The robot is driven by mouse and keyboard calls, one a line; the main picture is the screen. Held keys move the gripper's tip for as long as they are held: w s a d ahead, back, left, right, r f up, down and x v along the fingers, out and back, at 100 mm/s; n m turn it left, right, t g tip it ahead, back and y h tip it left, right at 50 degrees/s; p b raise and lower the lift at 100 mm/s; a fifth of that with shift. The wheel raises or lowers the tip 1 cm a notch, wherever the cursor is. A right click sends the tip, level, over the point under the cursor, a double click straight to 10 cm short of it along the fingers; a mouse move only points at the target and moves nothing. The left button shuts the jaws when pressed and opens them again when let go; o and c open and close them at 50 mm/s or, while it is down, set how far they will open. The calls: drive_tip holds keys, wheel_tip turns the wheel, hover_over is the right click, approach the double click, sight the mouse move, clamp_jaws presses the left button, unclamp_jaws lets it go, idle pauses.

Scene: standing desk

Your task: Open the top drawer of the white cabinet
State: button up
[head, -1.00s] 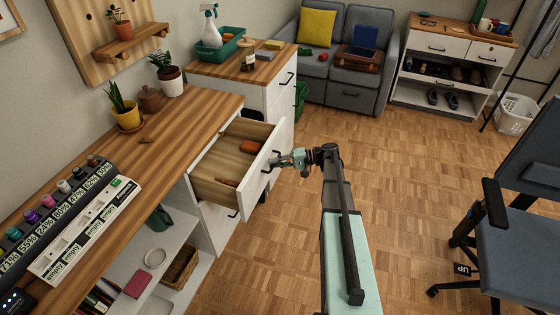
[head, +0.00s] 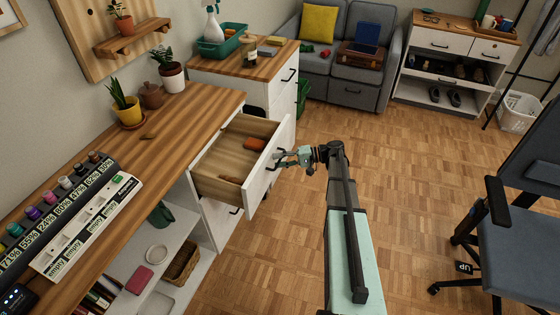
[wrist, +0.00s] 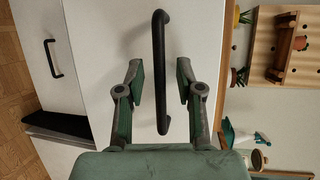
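The top drawer (head: 265,177) of the white cabinet (head: 217,222) under the wooden desktop stands well pulled out in the head view. A small orange item (head: 254,143) and another brownish item lie inside it. My gripper (head: 281,157) is at the drawer's front face, level with its black handle. In the wrist view the black bar handle (wrist: 160,70) runs between my gripper's two fingers (wrist: 160,78). A gap shows on each side, so the fingers are open around it and not clamped.
A lower drawer handle (wrist: 53,58) shows in the wrist view. Another white cabinet (head: 283,92) with a teal tray (head: 222,47) stands behind the open drawer. An office chair (head: 520,215) is at the right. The parquet floor (head: 400,190) between is clear.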

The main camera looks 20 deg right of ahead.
drive_tip(key=v, duration=1.2)
drive_tip(key=s+a+f+m+g+h+p, duration=0.1)
drive_tip(key=s+a+f+g+h, duration=0.25)
drive_tip(key=s+a+f, duration=0.5)
drive_tip(key=s+a+f+m+g+h, duration=0.15)
drive_tip(key=s+a+f+h, duration=0.35)
drive_tip(key=s+f, duration=0.65)
drive_tip(key=s+a+f+n+g+h+p, duration=0.1)
drive_tip(key=s+a, duration=0.3)
drive_tip(key=s, duration=0.5)
drive_tip(key=s+a+f+n+g+h, duration=0.3)
drive_tip(key=s+a+n, duration=0.1)
drive_tip(key=s, duration=0.5)
drive_tip(key=s+a+f+n+g+h+p, duration=0.1)
drive_tip(key=s+a+f+n+g+h, duration=0.1)
drive_tip(key=s, duration=0.7)
drive_tip(key=a+g, duration=0.1)
drive_tip(key=a, duration=0.1)
drive_tip(key=shift+s+a+f+p, duration=0.15)
drive_tip(key=shift+a+f+p, duration=0.15)
drive_tip(key=shift+a+p, duration=0.05)
